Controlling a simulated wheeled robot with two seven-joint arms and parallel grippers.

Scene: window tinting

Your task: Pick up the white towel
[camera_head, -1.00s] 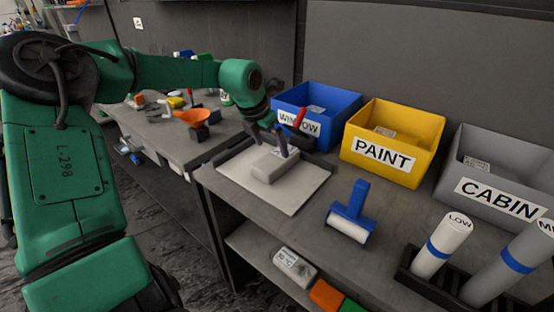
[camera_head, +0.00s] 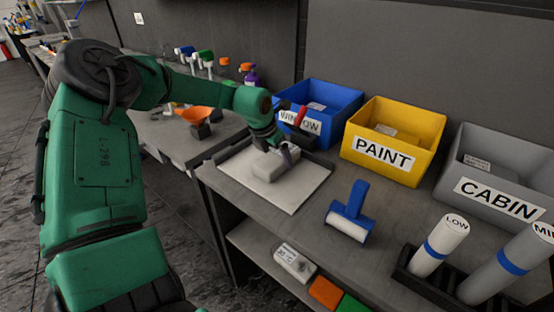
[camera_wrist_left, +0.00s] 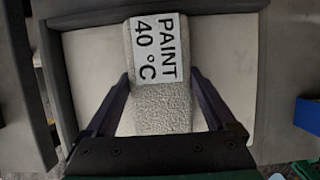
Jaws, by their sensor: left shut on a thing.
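The white towel (camera_head: 270,167), a folded block, lies on a pale square board (camera_head: 310,183) on the workbench. In the left wrist view the towel (camera_wrist_left: 162,108) carries a label reading PAINT 40 °C. My left gripper (camera_head: 287,156) has come down over the towel from the back. In the left wrist view its two dark fingers (camera_wrist_left: 160,84) press on the towel's opposite sides, so it is shut on it. The towel still appears to rest on the board. My right gripper is not in view.
Blue WINDOW (camera_head: 337,122), yellow PAINT (camera_head: 394,174) and grey CABIN (camera_head: 485,209) bins stand along the back. A blue-handled roller (camera_head: 353,203) lies right of the board. Another labelled white block (camera_head: 293,262) is on the lower shelf.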

